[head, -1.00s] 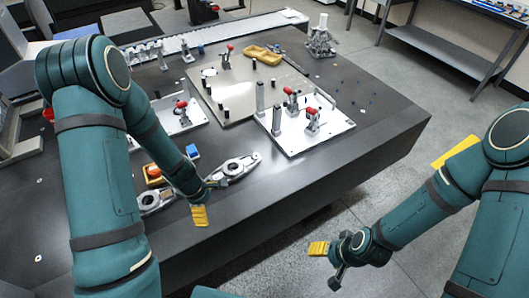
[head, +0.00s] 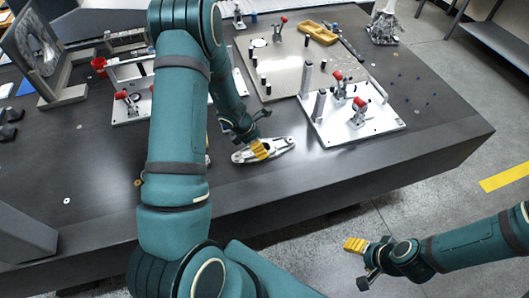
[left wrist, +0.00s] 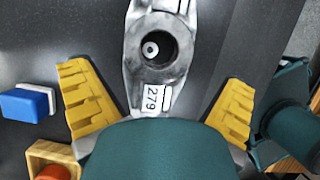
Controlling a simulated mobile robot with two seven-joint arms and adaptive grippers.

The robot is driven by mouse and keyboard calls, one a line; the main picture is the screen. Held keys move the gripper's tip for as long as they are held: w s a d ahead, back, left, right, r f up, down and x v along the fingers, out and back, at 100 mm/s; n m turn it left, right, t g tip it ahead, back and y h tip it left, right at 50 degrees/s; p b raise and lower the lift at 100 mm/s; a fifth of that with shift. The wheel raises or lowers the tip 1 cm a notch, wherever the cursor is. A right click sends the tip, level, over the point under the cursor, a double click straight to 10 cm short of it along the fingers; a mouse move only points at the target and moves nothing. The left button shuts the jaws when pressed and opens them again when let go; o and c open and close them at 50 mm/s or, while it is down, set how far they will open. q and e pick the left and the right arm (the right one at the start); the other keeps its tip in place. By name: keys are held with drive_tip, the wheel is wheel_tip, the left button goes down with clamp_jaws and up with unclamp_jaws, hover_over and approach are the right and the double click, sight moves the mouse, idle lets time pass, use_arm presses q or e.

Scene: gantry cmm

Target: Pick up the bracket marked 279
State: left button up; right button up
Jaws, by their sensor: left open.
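The grey metal bracket marked 279 (head: 283,145) lies on the dark table near its front edge. In the left wrist view the same bracket (left wrist: 157,77) shows a round bore and a white label reading 279, turned sideways. My left gripper (head: 261,148) is over the bracket. In the left wrist view its yellow fingers (left wrist: 160,105) stand wide apart, one on each side of the labelled part, with visible gaps. Part of the bracket is hidden by my gripper's body. My right gripper (head: 360,264) hangs off the table's front, far from the bracket; its opening is unclear.
A blue block (left wrist: 28,103) and a wooden box (left wrist: 42,155) with an orange thing lie left of the bracket. A white fixture plate (head: 376,124) with red-handled clamps stands to the right. A large plate (head: 285,65) with pegs lies behind. The table's front right is clear.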

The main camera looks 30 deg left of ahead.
use_arm(q)
drive_tip(key=shift+w+b+x, duration=0.15)
drive_tip(key=shift+b+x, duration=0.3)
drive_tip(key=shift+x, duration=0.9)
drive_tip(key=shift+w+b+x, duration=0.1)
drive_tip(key=shift+b+x, duration=0.35)
drive_tip(key=shift+x, duration=0.95)
drive_tip(key=shift+r, duration=0.15)
drive_tip(key=shift+c, duration=0.3)
drive_tip(key=c, duration=1.1)
